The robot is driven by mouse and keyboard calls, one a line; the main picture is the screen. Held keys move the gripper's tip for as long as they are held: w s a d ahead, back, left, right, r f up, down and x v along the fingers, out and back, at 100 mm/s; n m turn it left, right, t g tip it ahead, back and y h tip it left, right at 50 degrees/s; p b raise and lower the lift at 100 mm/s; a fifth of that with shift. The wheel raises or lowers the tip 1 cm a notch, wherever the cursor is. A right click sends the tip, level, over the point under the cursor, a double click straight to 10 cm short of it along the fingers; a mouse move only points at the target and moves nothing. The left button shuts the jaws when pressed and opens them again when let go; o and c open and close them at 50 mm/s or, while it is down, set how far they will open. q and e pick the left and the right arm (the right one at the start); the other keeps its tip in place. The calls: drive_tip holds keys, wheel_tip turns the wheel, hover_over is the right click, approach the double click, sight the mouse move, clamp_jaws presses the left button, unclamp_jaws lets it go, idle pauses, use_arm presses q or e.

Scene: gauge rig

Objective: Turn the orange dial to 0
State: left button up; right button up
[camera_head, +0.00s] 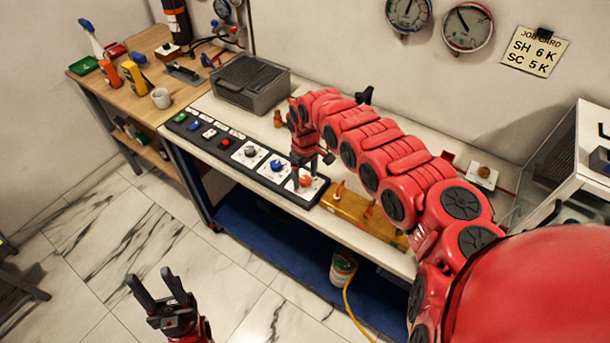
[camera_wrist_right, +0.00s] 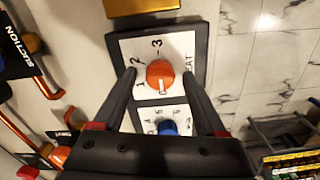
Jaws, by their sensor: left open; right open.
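The orange dial (camera_head: 305,181) is at the right end of the black control strip (camera_head: 235,150) on the bench. In the right wrist view the dial (camera_wrist_right: 160,73) sits on a white plate with 1, 2 and 3 around it. A small pale mark shows at its lower edge; I cannot tell whether it is a pointer or a digit. My right gripper (camera_wrist_right: 159,76) is open, its fingers on either side of the dial, with gaps visible. In the head view its fingers (camera_head: 308,172) are over the dial. My left gripper (camera_head: 151,276) is open and empty above the floor.
A blue dial (camera_head: 277,165) is beside the orange one, with a white dial (camera_head: 250,151) beyond it. A yellow block (camera_head: 360,213) stands right of the strip. A dark grey box (camera_head: 250,82) is behind. A job card (camera_head: 535,52) hangs on the wall.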

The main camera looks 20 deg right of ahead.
sight(305, 179)
wheel_tip(305, 179, up, 18)
drive_tip(key=b, duration=0.4)
drive_tip(key=shift+f, duration=0.25)
